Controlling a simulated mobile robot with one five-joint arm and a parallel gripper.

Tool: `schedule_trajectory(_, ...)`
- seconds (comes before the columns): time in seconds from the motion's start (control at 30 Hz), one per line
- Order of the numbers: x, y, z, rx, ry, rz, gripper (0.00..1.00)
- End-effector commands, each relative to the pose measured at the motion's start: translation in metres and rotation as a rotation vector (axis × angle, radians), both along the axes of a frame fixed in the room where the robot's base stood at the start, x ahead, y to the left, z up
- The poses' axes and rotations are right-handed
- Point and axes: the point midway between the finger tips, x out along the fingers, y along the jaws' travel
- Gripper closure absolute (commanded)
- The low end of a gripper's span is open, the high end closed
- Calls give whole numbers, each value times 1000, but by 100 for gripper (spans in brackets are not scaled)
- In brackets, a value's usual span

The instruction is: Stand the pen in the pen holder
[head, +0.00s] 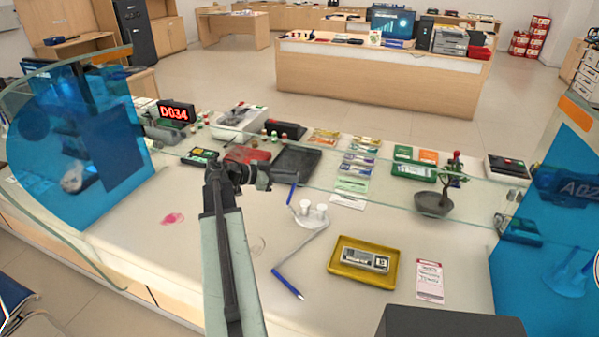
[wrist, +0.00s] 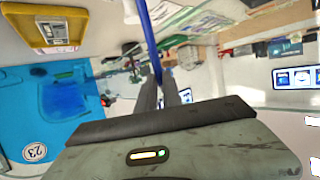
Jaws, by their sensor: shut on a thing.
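My gripper (head: 290,179) is above the counter in the head view and is shut on a blue pen (head: 291,195). The pen points downward, slightly tilted, beside the white holder with two cup-like sockets (head: 312,213), which sits just to its right. The wrist view shows the blue pen (wrist: 150,35) running up from between my fingertips (wrist: 166,90). I cannot make out the holder in the wrist view.
A yellow tray (head: 335,265) with a small box stands right of the lying pen, with a red-and-white leaflet (head: 430,281) beside it. A potted bonsai (head: 434,203) stands at right. A black tray (head: 296,164) and stationery lie behind my gripper. Glass screens flank the counter.

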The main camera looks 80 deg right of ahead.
Motion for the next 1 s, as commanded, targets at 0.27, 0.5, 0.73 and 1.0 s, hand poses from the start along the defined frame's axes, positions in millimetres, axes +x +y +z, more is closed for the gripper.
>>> schedule_trajectory(0.27, -25, -26, 49, -185, 275, 10, 100)
schedule_trajectory(0.5, -26, -26, 51, -190, 283, 10, 100)
schedule_trajectory(0.73, -26, -26, 35, -189, 282, 9, 100)
schedule_trajectory(1.0, -27, -26, 10, -188, 282, 8, 100)
